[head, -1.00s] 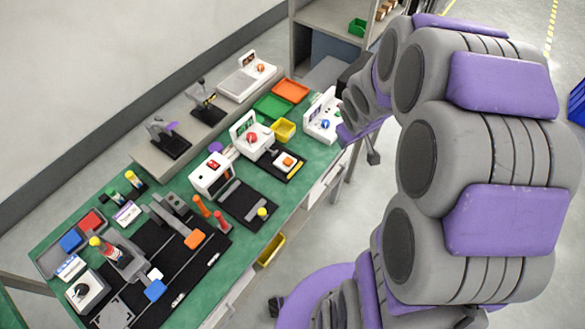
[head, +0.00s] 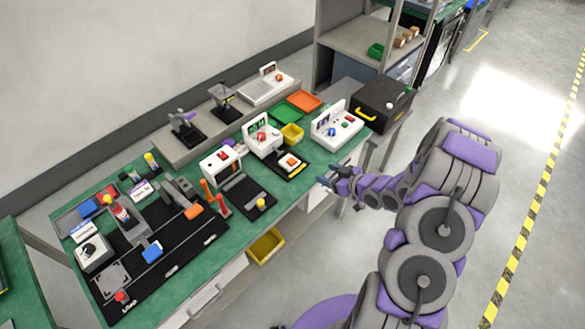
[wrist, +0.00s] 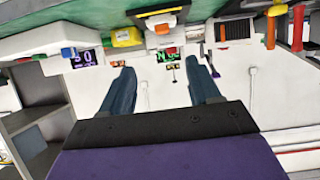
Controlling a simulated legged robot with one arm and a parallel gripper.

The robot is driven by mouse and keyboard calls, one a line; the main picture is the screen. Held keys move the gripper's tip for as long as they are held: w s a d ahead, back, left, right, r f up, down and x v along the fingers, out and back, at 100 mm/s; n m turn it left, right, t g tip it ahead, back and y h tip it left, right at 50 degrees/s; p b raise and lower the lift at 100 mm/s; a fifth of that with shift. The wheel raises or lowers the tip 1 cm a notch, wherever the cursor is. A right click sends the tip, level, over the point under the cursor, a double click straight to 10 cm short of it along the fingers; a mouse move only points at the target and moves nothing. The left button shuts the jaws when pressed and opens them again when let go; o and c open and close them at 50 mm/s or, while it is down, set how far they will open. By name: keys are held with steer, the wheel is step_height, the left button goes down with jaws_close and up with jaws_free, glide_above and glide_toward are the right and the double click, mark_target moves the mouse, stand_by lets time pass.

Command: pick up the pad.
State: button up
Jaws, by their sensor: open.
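Nothing is plainly marked as the pad, and I cannot tell which piece it is. Flat candidates are a blue piece (head: 152,252) on the black mat (head: 178,275) at the bench's near left end, and an orange piece (head: 194,212) at the mat's right side. A white block with an orange top (head: 291,162) sits on a small black plate farther along the bench. My gripper (head: 326,181) is at the bench's front edge, right of these pieces. In the wrist view my gripper (wrist: 162,90) is open, with nothing between its two dark fingers.
White testers stand along the green bench, including one with a blue button (head: 332,132). A black case (head: 383,103) stands at its far right end. A shelf rack (head: 350,40) is behind. The floor at right is clear.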

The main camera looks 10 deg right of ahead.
steer(key=b, duration=0.2)
glide_toward(294, 163)
steer(key=x, duration=0.3)
steer(key=shift+w+a+f, duration=0.1)
steer(key=shift+w+f, duration=0.1)
steer(key=shift+y, duration=0.3)
steer(key=shift+b+x, duration=0.75)
steer(key=shift+x, duration=2.15)
steer(key=shift+w+r, duration=0.1)
steer(key=shift+w, duration=0.05)
steer(key=shift+c, duration=0.4)
steer(key=c, duration=1)
